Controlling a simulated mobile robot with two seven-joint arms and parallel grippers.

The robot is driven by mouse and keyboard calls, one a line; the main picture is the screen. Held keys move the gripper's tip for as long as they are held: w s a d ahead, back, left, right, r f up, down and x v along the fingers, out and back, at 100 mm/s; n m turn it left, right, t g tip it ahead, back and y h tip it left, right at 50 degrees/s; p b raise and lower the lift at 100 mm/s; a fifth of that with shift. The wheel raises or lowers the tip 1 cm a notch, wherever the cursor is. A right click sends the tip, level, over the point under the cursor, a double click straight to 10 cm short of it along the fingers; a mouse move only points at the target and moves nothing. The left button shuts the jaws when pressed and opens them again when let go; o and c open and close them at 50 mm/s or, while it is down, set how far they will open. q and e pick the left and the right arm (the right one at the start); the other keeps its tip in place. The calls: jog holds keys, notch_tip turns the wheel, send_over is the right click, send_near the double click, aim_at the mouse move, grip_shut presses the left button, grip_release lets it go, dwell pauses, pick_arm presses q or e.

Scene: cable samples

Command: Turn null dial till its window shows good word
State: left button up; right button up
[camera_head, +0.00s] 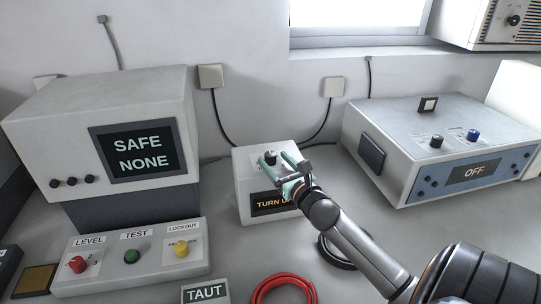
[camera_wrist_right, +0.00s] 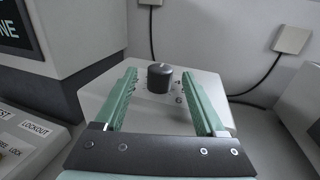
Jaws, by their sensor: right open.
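The null dial is a small black knob (camera_head: 270,157) on top of a white box (camera_head: 247,207) in the middle of the table. My right gripper (camera_head: 278,163) is at the box top, open, with green fingers. In the right wrist view the knob (camera_wrist_right: 160,78) stands between the two fingers, near their tips, with a gap on each side. My left gripper is not in view.
A tester with a screen (camera_head: 140,152) reading "SAFE NONE" stands left, behind a panel (camera_head: 140,278) with red, green and yellow knobs. A grey unit (camera_head: 405,122) reading "OFF" stands right. A red cable coil (camera_head: 284,289) and a small "TAUT" display (camera_head: 205,292) lie in front.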

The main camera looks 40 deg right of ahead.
aim_at(273, 159)
jog(key=shift+x, duration=1.6)
jog(key=shift+c, duration=0.2)
grip_shut()
